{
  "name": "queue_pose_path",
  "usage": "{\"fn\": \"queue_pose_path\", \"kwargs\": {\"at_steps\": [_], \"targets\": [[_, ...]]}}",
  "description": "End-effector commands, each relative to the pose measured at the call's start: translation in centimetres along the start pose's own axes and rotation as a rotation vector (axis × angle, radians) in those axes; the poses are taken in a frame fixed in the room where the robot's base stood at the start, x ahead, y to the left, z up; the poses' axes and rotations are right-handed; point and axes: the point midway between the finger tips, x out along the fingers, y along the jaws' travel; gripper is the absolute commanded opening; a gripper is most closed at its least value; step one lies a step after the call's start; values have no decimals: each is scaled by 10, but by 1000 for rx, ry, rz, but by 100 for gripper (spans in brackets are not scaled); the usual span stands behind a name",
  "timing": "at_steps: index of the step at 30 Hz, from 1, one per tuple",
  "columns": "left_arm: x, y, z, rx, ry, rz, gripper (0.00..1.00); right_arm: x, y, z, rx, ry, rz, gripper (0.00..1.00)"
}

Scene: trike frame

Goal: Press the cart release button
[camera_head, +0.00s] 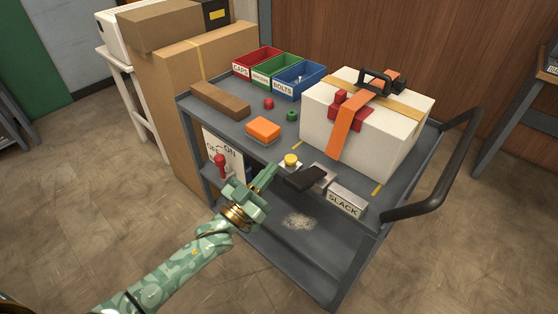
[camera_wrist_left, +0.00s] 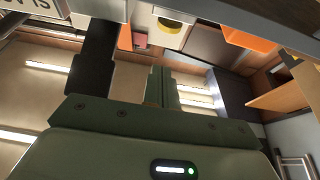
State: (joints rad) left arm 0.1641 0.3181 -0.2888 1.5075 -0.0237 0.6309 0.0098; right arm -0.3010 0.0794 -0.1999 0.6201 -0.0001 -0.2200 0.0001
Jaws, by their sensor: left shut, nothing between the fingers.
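A yellow round button (camera_head: 291,159) sits on a small pale base at the front edge of the grey cart (camera_head: 225,119). In the left wrist view the yellow button (camera_wrist_left: 170,24) shows at the top, just beyond the fingertips. My left gripper (camera_head: 268,172) is shut and empty, in front of the cart's front edge, a little left of and below the button in the head view. In the left wrist view its fingers (camera_wrist_left: 161,73) lie together. They look apart from the button. My right gripper is not in view.
Right of the button are a black lever (camera_head: 306,178) and a SLACK box (camera_head: 345,202). A red-knobbed ON/OFF switch (camera_head: 220,161) is on the left. An orange block (camera_head: 263,130), several bins and a strapped white box (camera_head: 322,125) stand on the cart. Floor left is free.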

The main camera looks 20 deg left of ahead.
Motion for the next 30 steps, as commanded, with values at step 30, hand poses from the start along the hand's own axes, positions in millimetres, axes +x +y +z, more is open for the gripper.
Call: {"fn": "queue_pose_path", "kwargs": {"at_steps": [30], "targets": [[-47,0,-2,0,6,0,0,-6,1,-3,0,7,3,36]]}}
